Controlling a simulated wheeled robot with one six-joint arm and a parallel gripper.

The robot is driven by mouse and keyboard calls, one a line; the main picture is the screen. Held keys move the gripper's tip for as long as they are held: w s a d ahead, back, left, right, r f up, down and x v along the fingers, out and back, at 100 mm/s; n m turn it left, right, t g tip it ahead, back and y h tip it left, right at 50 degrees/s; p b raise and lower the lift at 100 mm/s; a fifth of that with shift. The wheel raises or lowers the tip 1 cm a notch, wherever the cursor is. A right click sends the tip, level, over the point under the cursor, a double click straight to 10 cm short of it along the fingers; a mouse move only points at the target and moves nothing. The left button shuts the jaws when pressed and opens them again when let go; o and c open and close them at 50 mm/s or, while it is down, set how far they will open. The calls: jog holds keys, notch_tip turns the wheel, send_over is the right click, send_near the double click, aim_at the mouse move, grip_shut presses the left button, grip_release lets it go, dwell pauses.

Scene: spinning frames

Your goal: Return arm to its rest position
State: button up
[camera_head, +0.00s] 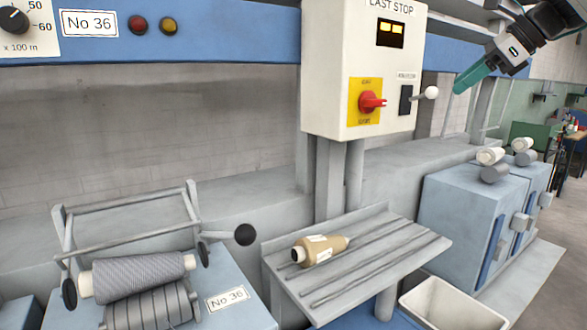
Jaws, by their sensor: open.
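My gripper (468,78) is at the upper right of the head view, on the end of my dark arm that comes in from the top right corner. Its green fingers point down and to the left, just right of the white control box. The jaws are open, and nothing shows between them. The fingers look apart from everything around them, though their exact depth is hard to judge.
The white control box (345,60) has a red switch (371,102) and a white-knobbed lever (430,92). A tan bobbin (320,249) lies on the grey shelf (390,262). A wound grey package (140,275) sits lower left. A white bin (450,305) stands lower right.

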jog(key=s+a+f+n+g+h, duration=0.2)
jog(key=s+a+f+n, duration=0.2)
jog(key=s+f+n, duration=0.4)
jog(key=s+a+f+n+g+h, duration=0.1)
jog(key=s+a+f+n, duration=0.3)
jog(key=s+f+n, duration=0.4)
jog(key=s+a+f+n+g+h, duration=0.2)
jog(key=s+f+n, duration=0.5)
jog(key=s+f, duration=0.7)
jog(key=shift+s+a+f+n+g+h, duration=0.2)
jog(key=shift+s+a+n+g+h, duration=0.3)
jog(key=shift+s+a, duration=0.6)
jog(key=shift+s+d, duration=0.1)
jog(key=shift+d, duration=0.1)
jog(key=shift+c, duration=0.7)
jog(key=shift+a, duration=0.1)
